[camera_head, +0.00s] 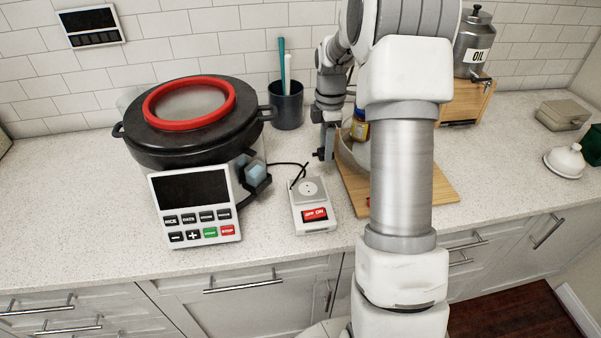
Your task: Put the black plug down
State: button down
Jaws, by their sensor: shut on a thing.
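My gripper (325,147) points down over the counter, behind and slightly right of the power socket. It is shut on the black plug (317,154), a small dark piece showing at its fingertips. The fingers and arm hide part of the plug, and I cannot tell whether it touches the counter. A black cord (285,164) runs from the cooker side towards the socket and gripper. The white socket block (309,190) has a round outlet and a red OFF/ON switch (315,215).
A black cooker (190,145) with a red-rimmed lid and keypad panel (196,205) stands left. A dark utensil cup (287,108) is behind. A wooden board (430,187) lies right, partly behind my arm. The counter (275,225) around the socket's front left is clear.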

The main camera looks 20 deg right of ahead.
jog(key=w+d+r+b, duration=0.1)
jog(key=w+d+r, duration=0.1)
jog(key=d, duration=0.4)
send_over(301, 163)
jog(key=shift+t, duration=0.3)
jog(key=f, duration=0.6)
jog(key=shift+d+f, duration=0.1)
jog(key=shift+d, duration=0.25)
notch_tip(301, 163, down, 4)
jog(key=shift+a+r+p, duration=0.1)
jog(key=shift+r+p, duration=0.1)
jog(key=shift+p, duration=0.15)
jog(key=shift+s+f+b, duration=0.1)
jog(key=shift+f+b, duration=0.4)
jog(key=shift+f, duration=0.45)
jog(key=c, duration=0.8)
grip_release()
jog(key=o, duration=0.3)
jog(key=shift+f, duration=0.25)
jog(key=shift+o, duration=0.4)
jog(key=shift+a, duration=0.25)
